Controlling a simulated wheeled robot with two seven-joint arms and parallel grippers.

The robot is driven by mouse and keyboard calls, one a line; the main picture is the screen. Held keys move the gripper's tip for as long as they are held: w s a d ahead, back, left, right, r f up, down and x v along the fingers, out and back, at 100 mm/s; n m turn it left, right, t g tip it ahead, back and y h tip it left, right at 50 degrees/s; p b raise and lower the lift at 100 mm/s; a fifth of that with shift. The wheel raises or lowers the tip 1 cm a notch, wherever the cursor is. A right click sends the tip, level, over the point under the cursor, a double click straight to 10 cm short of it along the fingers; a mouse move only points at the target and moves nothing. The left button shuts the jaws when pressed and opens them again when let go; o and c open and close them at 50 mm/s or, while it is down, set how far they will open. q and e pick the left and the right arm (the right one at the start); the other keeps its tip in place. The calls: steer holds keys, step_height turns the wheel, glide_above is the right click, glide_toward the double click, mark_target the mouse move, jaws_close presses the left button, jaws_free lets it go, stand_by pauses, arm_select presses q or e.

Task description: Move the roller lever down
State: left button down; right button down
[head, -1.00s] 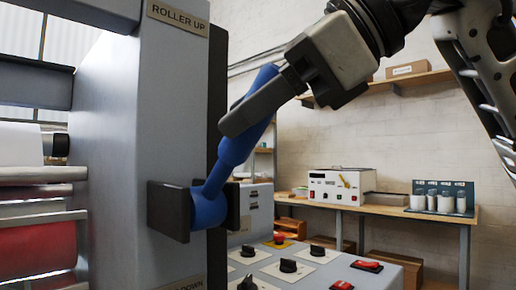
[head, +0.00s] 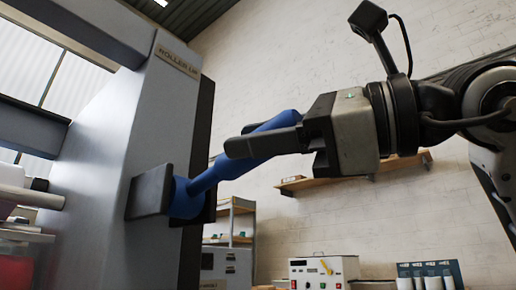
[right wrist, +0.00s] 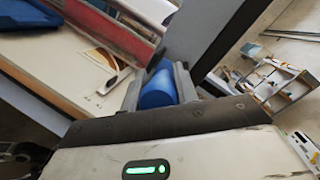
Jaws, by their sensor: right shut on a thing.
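The blue roller lever (head: 215,178) angles up and to the right from its pivot between dark brackets on the grey machine column (head: 95,165). My right gripper (head: 245,146) is shut on the lever's thick upper grip, one dark finger crossing its near side. In the right wrist view the blue lever (right wrist: 158,88) shows between the two fingers. A ROLLER UP plate (head: 179,61) is on the upper column. The lower part of the column is out of the head view. My left gripper is not in view.
The laminator's rollers (head: 22,200) are at the left edge. A wall shelf (head: 350,176) is behind my right gripper. A white instrument box (head: 322,272) stands low at the back. The space just below the grip looks open.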

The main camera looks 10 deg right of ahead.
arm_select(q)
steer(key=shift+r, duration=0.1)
arm_select(e)
steer(key=shift+f, duration=0.15)
steer(key=c, duration=1.1)
jaws_free()
steer(key=shift+s+d, duration=0.1)
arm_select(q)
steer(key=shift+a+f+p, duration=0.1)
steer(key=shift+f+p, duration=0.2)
arm_select(e)
steer(key=v, duration=1.5)
steer(key=shift+s+d, duration=0.15)
steer(key=shift+d, duration=0.15)
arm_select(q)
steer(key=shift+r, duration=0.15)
